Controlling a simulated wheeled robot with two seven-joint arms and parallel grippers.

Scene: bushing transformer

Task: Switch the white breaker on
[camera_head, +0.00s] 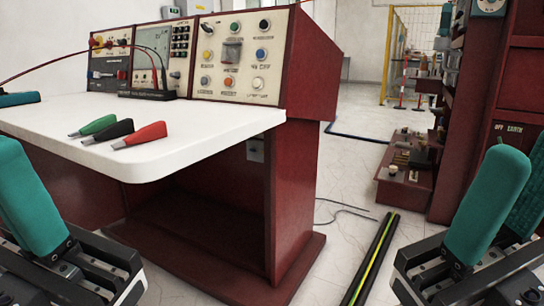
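A cream control panel (222,72) on the red console carries several round knobs and buttons. A white round knob (258,83) sits at its lower right; I cannot tell whether this is the white breaker or how it is set. My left gripper (30,200) is at the lower left, with one teal finger in view and the other outside the picture. My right gripper (510,190) is at the lower right, its two teal fingers apart and nothing seen between them. Both grippers are well in front of the panel and touch nothing visible.
Green (95,125), black (112,131) and red (141,136) clips lie near the edge of the white tabletop (190,130). A red cable (60,65) crosses the left. A red cabinet (522,90) stands at right. A striped black strip (370,260) lies on the floor.

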